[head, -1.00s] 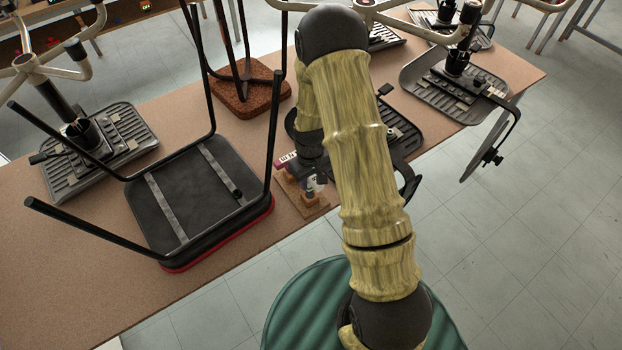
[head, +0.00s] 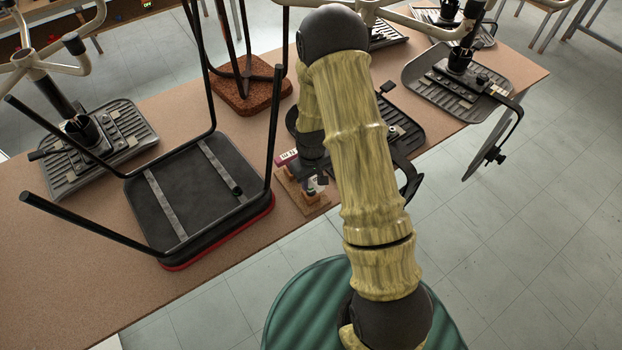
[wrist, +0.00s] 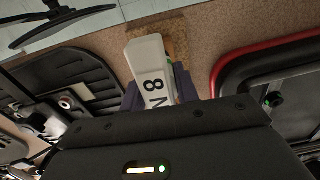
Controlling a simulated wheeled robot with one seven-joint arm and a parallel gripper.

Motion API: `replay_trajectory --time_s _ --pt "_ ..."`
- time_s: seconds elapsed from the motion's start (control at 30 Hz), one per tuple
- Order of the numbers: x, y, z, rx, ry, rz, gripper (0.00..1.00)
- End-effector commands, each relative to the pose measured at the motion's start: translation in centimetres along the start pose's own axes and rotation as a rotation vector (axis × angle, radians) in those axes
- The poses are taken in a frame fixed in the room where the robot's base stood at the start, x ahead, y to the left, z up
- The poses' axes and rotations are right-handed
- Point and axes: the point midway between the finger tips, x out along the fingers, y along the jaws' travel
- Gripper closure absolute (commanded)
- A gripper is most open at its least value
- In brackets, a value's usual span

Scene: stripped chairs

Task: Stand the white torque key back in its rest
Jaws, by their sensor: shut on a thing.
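The white torque key (wrist: 152,75) shows in the wrist view with black "8 N" marking on its pale face. My gripper (wrist: 158,97) is shut on it, with dark fingers on either side. In the head view my gripper (head: 313,166) is partly hidden behind my arm, just above a small wooden base with brown blocks (head: 296,200), which looks like the rest. The base also shows beyond the key in the wrist view (wrist: 174,26). I cannot tell whether the key touches the rest.
A dark red piece with a white lettered label (head: 287,157) is beside my gripper. An upturned black seat with red edge (head: 200,195) and upright legs stands close left. A grey ribbed seat shell (head: 402,128) lies right. The brown tabletop (head: 70,270) is bare at front left.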

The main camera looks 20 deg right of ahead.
Motion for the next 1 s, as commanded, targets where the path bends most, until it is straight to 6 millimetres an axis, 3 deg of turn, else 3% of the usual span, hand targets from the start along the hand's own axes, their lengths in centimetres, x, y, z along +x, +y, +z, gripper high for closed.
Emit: replay_trajectory --time_s 0.87,0.9,1.0 --pt "2.2 0.0 0.0 0.0 0.001 0.0 1.0" --pt "2.1 0.0 0.0 0.0 0.001 0.0 0.62" --pt "2.0 0.0 0.0 0.0 0.001 0.0 0.44"
